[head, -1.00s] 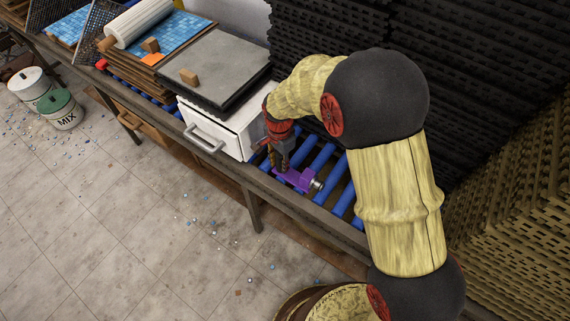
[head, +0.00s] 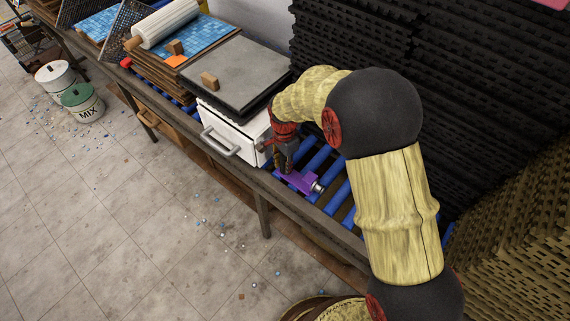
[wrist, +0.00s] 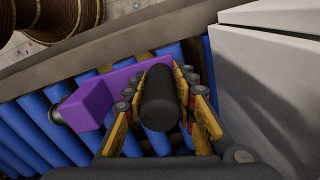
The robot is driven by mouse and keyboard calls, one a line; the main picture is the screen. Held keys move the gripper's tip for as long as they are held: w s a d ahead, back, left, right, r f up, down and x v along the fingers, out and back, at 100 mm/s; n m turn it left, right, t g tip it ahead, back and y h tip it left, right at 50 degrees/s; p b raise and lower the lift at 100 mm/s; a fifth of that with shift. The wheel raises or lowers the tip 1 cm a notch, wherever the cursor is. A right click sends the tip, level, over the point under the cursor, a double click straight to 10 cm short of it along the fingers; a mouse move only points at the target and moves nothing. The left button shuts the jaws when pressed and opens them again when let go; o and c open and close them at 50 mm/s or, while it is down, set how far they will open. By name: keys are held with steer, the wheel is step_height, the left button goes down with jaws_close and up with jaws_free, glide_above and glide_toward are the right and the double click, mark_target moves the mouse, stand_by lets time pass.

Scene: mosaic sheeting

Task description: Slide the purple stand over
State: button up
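The purple stand (head: 299,181) lies on the blue rollers, just right of the white drawer box, with a silver round end pointing right. In the wrist view the purple body (wrist: 97,98) is left of my fingers. A dark upright post (wrist: 160,100), which seems to belong to the stand, is between the fingers. My gripper (head: 284,163) reaches down at the stand's left end. In the wrist view its yellow-padded fingers (wrist: 160,85) sit close along both sides of the post and appear shut on it. The post's foot is hidden.
The white drawer box (head: 236,133) stands close left of my gripper, a grey slab (head: 235,75) on top. Blue rollers (head: 335,193) lie bare to the right of the stand. Black ridged sheets (head: 470,60) stack up behind. Tile-covered boards (head: 190,45) are farther left.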

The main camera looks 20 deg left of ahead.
steer(key=o, duration=0.5)
step_height(320, 180, up, 12)
stand_by(0.6)
